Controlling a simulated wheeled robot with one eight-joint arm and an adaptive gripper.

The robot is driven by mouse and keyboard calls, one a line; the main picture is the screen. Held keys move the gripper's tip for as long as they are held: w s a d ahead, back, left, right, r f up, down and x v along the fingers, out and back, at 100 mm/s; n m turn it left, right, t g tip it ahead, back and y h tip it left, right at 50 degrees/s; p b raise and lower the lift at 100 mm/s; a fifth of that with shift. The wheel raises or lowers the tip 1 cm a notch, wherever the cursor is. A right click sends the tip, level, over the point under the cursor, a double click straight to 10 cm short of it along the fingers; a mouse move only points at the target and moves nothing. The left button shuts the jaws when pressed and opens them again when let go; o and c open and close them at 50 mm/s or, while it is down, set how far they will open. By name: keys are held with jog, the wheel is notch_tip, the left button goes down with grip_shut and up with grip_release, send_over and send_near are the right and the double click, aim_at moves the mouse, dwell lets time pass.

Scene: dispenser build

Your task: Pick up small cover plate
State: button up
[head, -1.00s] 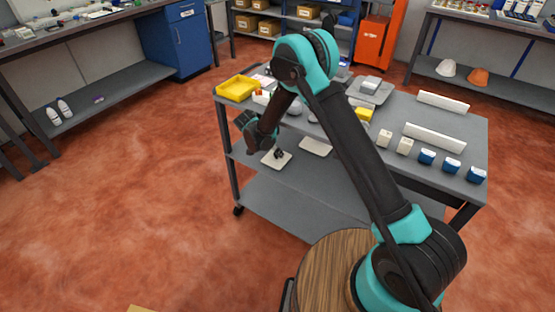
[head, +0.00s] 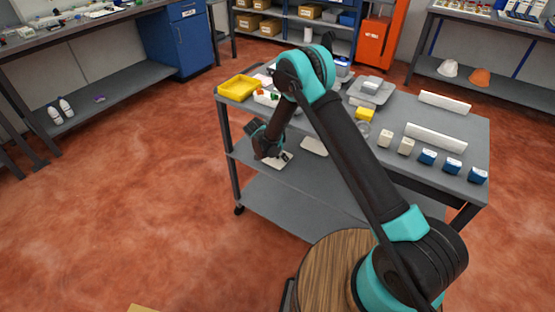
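Two flat white plates lie on the cart's middle shelf. The left plate (head: 273,163) is partly covered by my gripper (head: 283,157). The right plate (head: 314,146) lies a little further right, partly behind my arm. I cannot tell from this view which one is the small cover plate. My gripper points down at the left plate, with its dark fingers right over or at it. The fingers are too small and dark to show whether they are open, shut or touching the plate.
The grey cart top (head: 306,128) is above the plates. It holds a yellow tray (head: 238,88), a grey tray (head: 370,90), white bars (head: 435,137), and several white and blue blocks along the front. The lower shelf (head: 285,200) looks bare. Red floor is clear on the left.

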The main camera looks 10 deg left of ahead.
jog(key=shift+s, duration=0.1)
grip_shut()
dwell(0.3)
dwell(0.4)
